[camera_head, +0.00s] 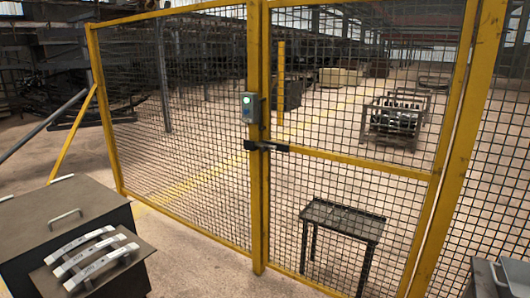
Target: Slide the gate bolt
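The gate bolt (266,146) is a short dark bar lying level across the yellow posts, near the middle of the view. Its left end sits on the left post, and its right end reaches onto the gate's frame. I cannot tell for sure whether it is engaged. The gate (352,158) is a yellow frame with dark wire mesh and looks closed. A small grey box (251,108) with a green light is fixed to the post just above the bolt. My gripper is not in view.
Another dark unit with a handle (498,275) stands at lower right. Behind the mesh are a dark table (342,218) and a loaded crate (396,121). Some floor before the left fence is clear.

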